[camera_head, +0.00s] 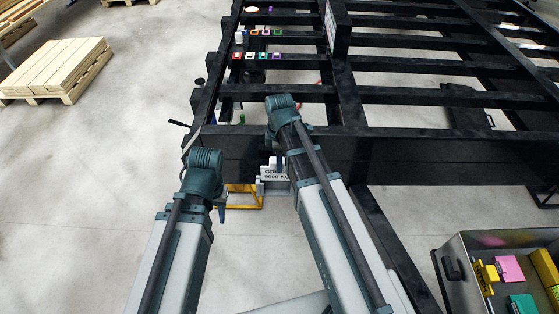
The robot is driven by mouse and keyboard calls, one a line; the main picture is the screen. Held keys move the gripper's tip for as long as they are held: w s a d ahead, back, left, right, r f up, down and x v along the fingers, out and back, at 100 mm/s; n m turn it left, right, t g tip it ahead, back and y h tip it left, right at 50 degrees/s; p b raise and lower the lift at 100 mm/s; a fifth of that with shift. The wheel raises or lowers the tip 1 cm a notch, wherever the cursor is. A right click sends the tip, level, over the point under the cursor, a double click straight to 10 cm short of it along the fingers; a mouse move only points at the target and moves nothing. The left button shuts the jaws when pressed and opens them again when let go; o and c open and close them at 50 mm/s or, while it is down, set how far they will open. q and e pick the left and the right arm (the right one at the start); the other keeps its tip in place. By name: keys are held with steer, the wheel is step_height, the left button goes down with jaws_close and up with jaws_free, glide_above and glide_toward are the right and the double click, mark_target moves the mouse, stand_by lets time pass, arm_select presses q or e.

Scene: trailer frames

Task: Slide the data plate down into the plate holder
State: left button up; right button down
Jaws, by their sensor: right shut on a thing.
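A pale data plate (270,176) with dark lettering that ends in "KG" is upright against the front of the black trailer frame (400,160). My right gripper (279,164) is shut on its upper part, and my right arm covers the plate's right side. A grey edge, perhaps the plate holder (260,188), shows at the plate's lower left; I cannot tell how far the plate sits in it. My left gripper (222,211) points down to the left of the plate, apart from it; its fingers are too small to judge.
A yellow stand (243,189) is under the frame beside the plate. A grey bin (462,282) with coloured parts is at lower right. Small coloured items (263,56) rest along the frame's crossbars. A pallet of planks (58,66) lies at upper left. The floor at left is clear.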

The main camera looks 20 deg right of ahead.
mark_target(280, 180)
steer(key=shift+f+b, duration=2.95)
steer(key=shift+f, duration=0.2)
steer(key=shift+c, duration=2)
jaws_free()
step_height(280, 180, up, 14)
steer(key=p, duration=1.4)
steer(key=shift+f, duration=0.15)
